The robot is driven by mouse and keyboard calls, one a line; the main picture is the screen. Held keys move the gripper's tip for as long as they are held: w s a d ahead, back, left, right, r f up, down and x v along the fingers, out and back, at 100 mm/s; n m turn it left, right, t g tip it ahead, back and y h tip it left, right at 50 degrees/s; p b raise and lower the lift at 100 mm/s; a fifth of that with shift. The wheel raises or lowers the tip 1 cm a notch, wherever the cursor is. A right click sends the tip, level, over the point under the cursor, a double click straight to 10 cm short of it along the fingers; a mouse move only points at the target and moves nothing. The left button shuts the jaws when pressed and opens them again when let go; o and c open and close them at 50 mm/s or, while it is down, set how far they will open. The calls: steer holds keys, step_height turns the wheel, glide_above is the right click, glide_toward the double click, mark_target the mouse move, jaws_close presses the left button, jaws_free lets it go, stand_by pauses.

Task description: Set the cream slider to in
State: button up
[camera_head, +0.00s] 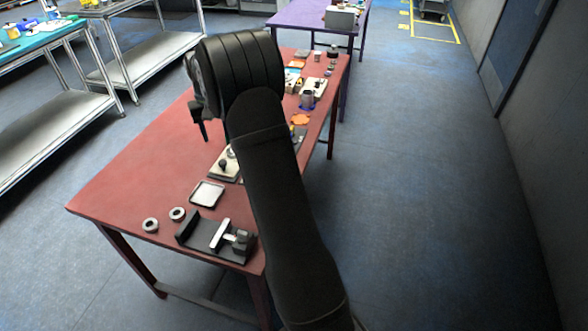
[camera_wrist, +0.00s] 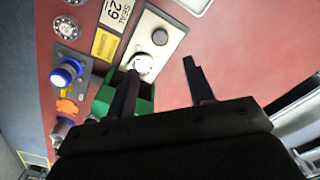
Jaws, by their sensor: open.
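A cream panel (camera_wrist: 166,30) with a dark round knob (camera_wrist: 160,37) and a white round piece lies ahead of my gripper (camera_wrist: 160,67) in the wrist view. A cream panel (camera_head: 218,174) with a dark knob also shows in the head view, partly behind my arm. I cannot tell for sure which part is the slider or its setting. My gripper is open, with nothing between its fingers. It hangs above the red table in the head view (camera_head: 201,132). The left finger covers part of a green block (camera_wrist: 146,104) in the wrist view.
A white tray (camera_head: 207,194), two rings and a black fixture (camera_head: 205,233) are at the near end. The red table's left side (camera_head: 140,165) is clear.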

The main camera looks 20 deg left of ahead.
step_height(320, 180, up, 6)
glide_above(222, 162)
steer(key=s+d+f+n+h, duration=0.1)
steer(key=d+f+n, duration=0.2)
steer(key=d, duration=0.5)
steer(key=s+d+f+n+h, duration=0.1)
steer(key=s+d+f+n, duration=0.1)
steer(key=d, duration=0.7)
steer(key=s+d+f+n+h, duration=0.2)
steer(key=d+f+n, duration=0.2)
steer(key=d, duration=0.5)
steer(key=shift+f+n+t, duration=0.35)
steer(key=shift+n+t, duration=0.05)
steer(key=shift+n, duration=0.2)
steer(key=w+a+r+m+y, duration=0.1)
steer(key=w+a+r+m, duration=0.15)
steer(key=a, duration=0.65)
steer(key=w+a+r+m+y, duration=0.15)
steer(key=a+r+m, duration=0.25)
steer(key=a, duration=0.4)
steer(key=w+a+r+m+y, duration=0.1)
steer(key=a+r+m+y, duration=0.2)
steer(key=a, duration=0.6)
steer(key=shift+m+g+h, duration=0.35)
steer(key=shift+g+h, duration=0.05)
steer(key=shift+h, duration=0.35)
step_height(222, 162, down, 17)
steer(key=shift+w+f, duration=0.1)
steer(key=shift+f, duration=0.1)
